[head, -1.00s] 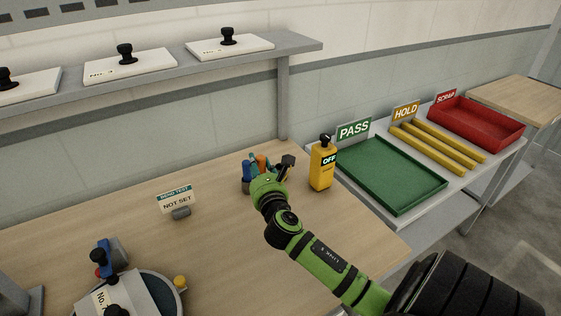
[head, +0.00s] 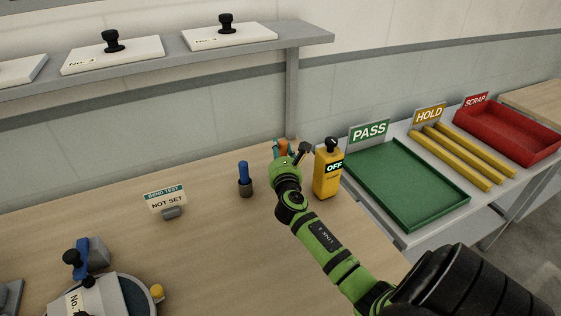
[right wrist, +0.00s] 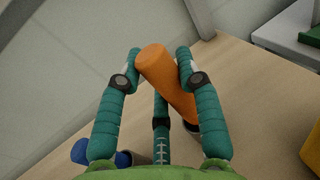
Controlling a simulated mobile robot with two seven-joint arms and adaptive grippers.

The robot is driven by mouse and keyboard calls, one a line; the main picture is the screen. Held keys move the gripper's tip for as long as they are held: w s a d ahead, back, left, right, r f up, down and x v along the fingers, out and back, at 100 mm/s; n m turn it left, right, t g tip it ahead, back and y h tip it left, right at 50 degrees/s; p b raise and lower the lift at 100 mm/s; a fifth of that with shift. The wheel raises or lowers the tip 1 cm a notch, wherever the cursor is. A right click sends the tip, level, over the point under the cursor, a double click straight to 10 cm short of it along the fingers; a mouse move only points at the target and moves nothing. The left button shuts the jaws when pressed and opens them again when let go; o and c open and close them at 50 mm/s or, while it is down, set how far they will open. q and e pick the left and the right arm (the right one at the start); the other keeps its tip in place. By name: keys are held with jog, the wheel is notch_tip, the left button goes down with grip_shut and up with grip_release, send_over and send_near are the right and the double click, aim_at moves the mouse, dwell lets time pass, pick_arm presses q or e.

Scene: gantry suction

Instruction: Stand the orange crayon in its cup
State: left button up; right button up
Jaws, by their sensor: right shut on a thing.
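The orange crayon (head: 283,146) stands out just above my right gripper (head: 290,152) in the head view. In the right wrist view the teal fingers of my right gripper (right wrist: 160,80) are shut around the orange crayon (right wrist: 165,75), which looks tilted in the picture. A dark cup rim (right wrist: 191,127) shows at the crayon's lower end, partly behind a finger. I cannot tell whether the crayon is inside that cup or above it. The head view hides the cup behind my gripper. My left gripper is out of view.
A blue crayon (head: 243,172) stands in a dark cup (head: 246,190) left of my right gripper. A yellow bottle marked OFF (head: 327,175) stands close on the right. Bare wooden bench (head: 235,235) lies in front.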

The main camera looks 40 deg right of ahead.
notch_tip(320, 180, down, 3)
jog(key=shift+r+b, duration=0.1)
jog(key=shift+b, duration=0.35)
jog(key=shift+f, duration=0.3)
jog(key=o, duration=1.1)
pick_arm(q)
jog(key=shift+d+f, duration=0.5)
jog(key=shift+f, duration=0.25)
pick_arm(e)
jog(key=shift+o, duration=0.2)
